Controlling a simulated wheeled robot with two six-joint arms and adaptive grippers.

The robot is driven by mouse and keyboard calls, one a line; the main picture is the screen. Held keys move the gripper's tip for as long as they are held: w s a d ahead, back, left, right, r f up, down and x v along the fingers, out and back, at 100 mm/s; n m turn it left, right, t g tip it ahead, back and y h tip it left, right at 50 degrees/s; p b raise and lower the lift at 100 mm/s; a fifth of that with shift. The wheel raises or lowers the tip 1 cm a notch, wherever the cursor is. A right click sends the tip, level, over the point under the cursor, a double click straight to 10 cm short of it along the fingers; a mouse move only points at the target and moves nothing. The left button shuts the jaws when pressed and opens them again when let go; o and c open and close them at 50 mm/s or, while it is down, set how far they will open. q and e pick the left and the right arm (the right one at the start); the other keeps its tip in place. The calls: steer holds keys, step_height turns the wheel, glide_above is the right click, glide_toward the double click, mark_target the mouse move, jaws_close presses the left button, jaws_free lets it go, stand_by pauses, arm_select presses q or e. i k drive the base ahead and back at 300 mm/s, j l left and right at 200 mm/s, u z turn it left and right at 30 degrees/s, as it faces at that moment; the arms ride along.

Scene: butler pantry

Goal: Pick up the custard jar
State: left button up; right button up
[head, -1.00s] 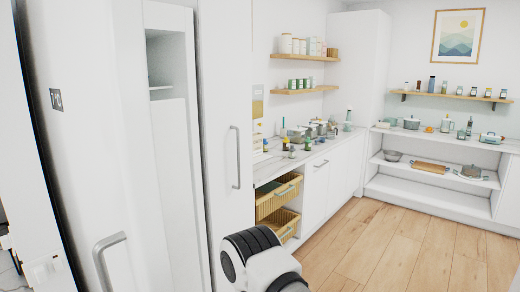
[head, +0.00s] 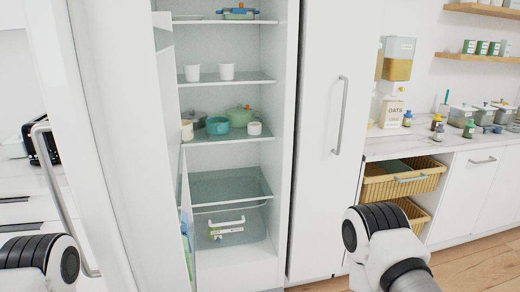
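I cannot tell which item is the custard jar. In the open tall cupboard, two plain white cups or jars (head: 192,73) (head: 227,71) stand upright on the second shelf. Parts of both my arms show low in the head view, but neither gripper does. Both arms are apart from the shelves.
The cupboard's glass shelves (head: 228,188) include one bare shelf, with a rack (head: 226,230) below. A closed door (head: 325,150) stands right of the opening. The counter (head: 400,145) holds bottles, an oats package (head: 391,112) and canisters. Wicker drawers (head: 400,183) are below it.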

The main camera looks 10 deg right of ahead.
mark_target(407, 121)
steer(key=i+l, duration=0.1)
steer(key=l, duration=0.3)
steer(key=i+l, duration=0.15)
steer(key=l, duration=0.25)
steer(key=i+l+z, duration=0.1)
steer(key=l, duration=0.25)
steer(key=i+l, duration=0.1)
steer(key=l, duration=0.3)
steer(key=i+l, duration=0.15)
steer(key=l, duration=0.25)
steer(key=z, duration=0.05)
